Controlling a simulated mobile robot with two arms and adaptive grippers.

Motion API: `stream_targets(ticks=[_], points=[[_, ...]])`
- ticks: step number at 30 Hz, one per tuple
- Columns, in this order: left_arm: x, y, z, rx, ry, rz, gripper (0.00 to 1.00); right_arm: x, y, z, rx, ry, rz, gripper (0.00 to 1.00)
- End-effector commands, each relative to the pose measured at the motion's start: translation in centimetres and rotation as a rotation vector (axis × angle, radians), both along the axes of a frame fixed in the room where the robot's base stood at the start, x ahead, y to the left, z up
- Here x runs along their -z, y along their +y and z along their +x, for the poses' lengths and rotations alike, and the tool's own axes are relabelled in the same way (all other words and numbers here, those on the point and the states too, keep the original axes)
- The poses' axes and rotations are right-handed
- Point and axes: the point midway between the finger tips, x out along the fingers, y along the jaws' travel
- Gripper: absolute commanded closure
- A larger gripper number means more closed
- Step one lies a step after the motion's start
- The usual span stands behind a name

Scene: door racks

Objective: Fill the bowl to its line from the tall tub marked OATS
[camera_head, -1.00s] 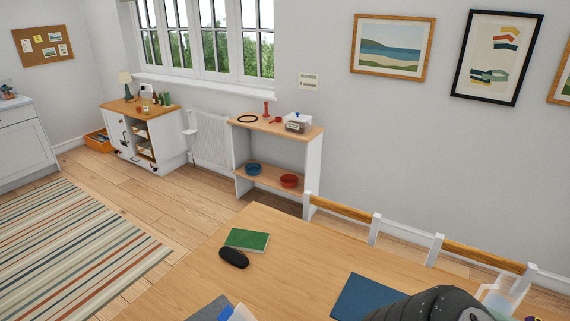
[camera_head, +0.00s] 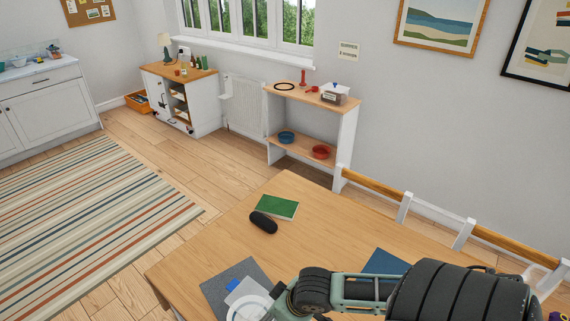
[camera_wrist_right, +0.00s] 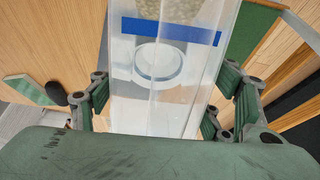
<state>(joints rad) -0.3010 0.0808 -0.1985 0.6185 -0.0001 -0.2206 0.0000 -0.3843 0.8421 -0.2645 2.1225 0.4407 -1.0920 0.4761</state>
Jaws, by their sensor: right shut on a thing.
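A clear, square-sided tub (camera_wrist_right: 150,95) fills the middle of the right wrist view. A blue band (camera_wrist_right: 172,31) crosses it, and pale grainy contents (camera_wrist_right: 175,12) show beyond the band. My right gripper (camera_wrist_right: 165,100) is shut on the tub, its fingers on either side. No OATS lettering is readable. A pale ring (camera_wrist_right: 158,62) shows through the clear walls; I cannot tell whether it is the bowl. In the head view, a white round rim (camera_head: 250,308), perhaps the bowl, sits beside my right arm, near a clear piece with blue on it (camera_head: 233,285). No fill line is visible. My left gripper is out of view.
A grey mat (camera_head: 213,291) lies under that spot on the table (camera_head: 180,262). Chairs (camera_head: 375,188) line the far side. The table between is clear.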

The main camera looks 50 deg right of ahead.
Motion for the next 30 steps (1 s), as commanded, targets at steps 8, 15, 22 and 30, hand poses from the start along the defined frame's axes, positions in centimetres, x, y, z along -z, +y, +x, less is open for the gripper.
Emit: stream_targets(ticks=[8,15,22,30], points=[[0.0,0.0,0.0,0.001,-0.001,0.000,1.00,-0.9,0.3,2.0,0.001,0.156,-0.023,0.91],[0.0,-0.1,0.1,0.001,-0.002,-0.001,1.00,-0.7,0.6,3.8,0.002,0.301,-0.042,0.91],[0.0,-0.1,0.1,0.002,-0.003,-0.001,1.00,-0.6,0.7,4.5,-0.001,0.405,-0.059,0.91],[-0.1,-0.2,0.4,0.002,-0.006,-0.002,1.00,-0.6,0.7,4.5,0.000,0.401,-0.059,0.91]])
